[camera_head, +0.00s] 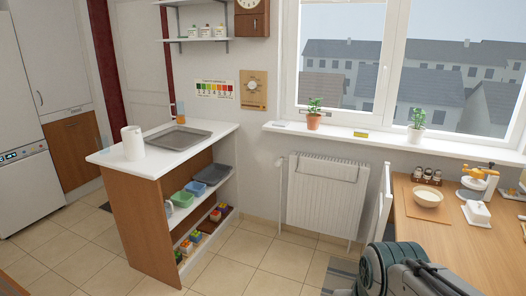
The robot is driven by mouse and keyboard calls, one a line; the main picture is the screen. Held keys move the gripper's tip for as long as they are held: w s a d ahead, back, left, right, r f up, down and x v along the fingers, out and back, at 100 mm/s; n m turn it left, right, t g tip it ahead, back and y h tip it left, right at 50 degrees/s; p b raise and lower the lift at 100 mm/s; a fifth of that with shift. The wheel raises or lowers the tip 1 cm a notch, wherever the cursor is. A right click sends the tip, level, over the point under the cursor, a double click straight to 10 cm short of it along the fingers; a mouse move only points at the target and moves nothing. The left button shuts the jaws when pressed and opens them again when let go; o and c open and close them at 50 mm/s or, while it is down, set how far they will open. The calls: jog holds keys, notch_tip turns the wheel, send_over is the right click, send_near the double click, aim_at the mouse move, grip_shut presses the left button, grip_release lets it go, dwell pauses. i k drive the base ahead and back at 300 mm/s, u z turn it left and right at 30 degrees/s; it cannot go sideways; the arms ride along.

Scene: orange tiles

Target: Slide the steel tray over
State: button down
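A grey, shallow rectangular tray (180,139), which looks like the steel tray, lies flat on the white top of the counter unit (118,159). It sits toward the back, near the wall. A white jug-like container (132,143) stands on the same top, left of the tray and apart from it. Part of my own body shows at the bottom right, far from the tray. My gripper's fingers cannot be made out in this view.
A radiator (327,195) is under the window. A wooden table (420,235) with a bowl (428,197) is at right. Tiled floor (255,262) before the counter is clear.

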aim_at(176, 138)
jog(key=u, duration=0.05)
jog(key=i, duration=1.65)
jog(key=u, duration=0.45)
jog(key=i, duration=1.9)
jog(key=u, duration=0.55)
jog(key=i, duration=0.55)
jog(key=u, duration=0.15)
